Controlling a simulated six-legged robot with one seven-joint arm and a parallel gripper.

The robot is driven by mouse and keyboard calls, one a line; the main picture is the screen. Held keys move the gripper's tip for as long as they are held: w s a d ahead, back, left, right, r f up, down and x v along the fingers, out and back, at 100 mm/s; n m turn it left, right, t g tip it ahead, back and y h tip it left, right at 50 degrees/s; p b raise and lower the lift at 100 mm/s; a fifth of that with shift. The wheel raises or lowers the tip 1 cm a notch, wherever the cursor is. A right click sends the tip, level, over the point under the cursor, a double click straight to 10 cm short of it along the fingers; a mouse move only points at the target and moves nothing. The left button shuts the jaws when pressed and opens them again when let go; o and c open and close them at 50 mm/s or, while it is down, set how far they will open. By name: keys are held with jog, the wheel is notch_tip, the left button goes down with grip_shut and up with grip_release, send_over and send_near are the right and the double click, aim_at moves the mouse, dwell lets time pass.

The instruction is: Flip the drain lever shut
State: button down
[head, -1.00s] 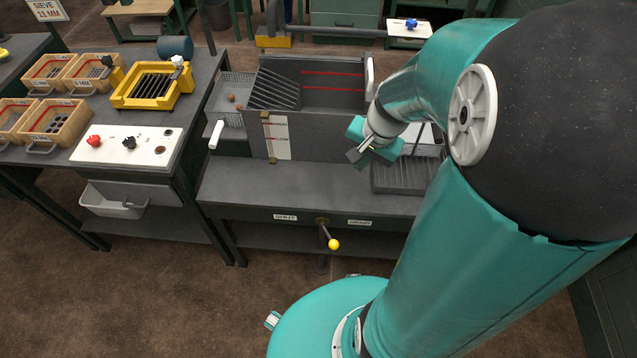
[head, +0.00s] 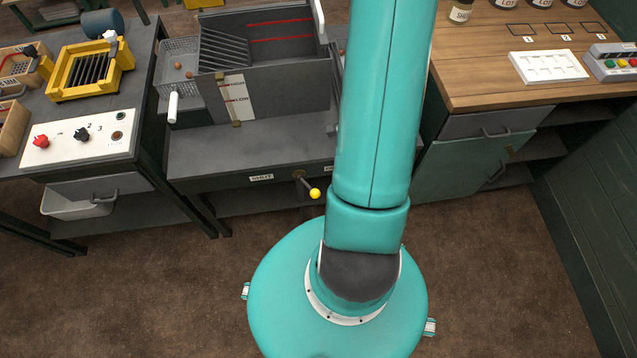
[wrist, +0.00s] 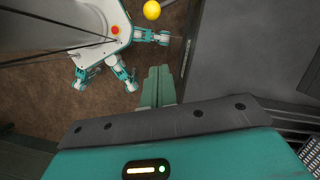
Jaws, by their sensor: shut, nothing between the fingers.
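The drain lever (head: 308,186) sticks out from the front edge of the dark bench, its yellow knob angled down and to the right. A small white label (head: 261,178) sits left of its pivot; my arm partly covers the edge to the right. In the wrist view, the yellow knob (wrist: 152,10) shows at the top, beyond the fingertips and apart from them. My gripper (wrist: 158,72) is shut and empty, beside the dark bench edge. The head view does not show my gripper.
The dark bench (head: 225,150) carries a grey tank (head: 285,90) and a wire basket with brown balls (head: 170,88). A white handle (head: 172,107) stands at the tank's left. A wooden counter (head: 480,70) is on the right. Brown floor lies open in front.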

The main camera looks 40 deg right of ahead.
aim_at(309, 187)
jog(key=w+a+f, duration=0.1)
jog(key=a+f, duration=0.5)
jog(key=f, duration=0.4)
jog(key=shift+w+a+f, duration=0.15)
jog(key=shift+w+a, duration=0.05)
jog(key=shift+a, duration=0.05)
dwell(0.3)
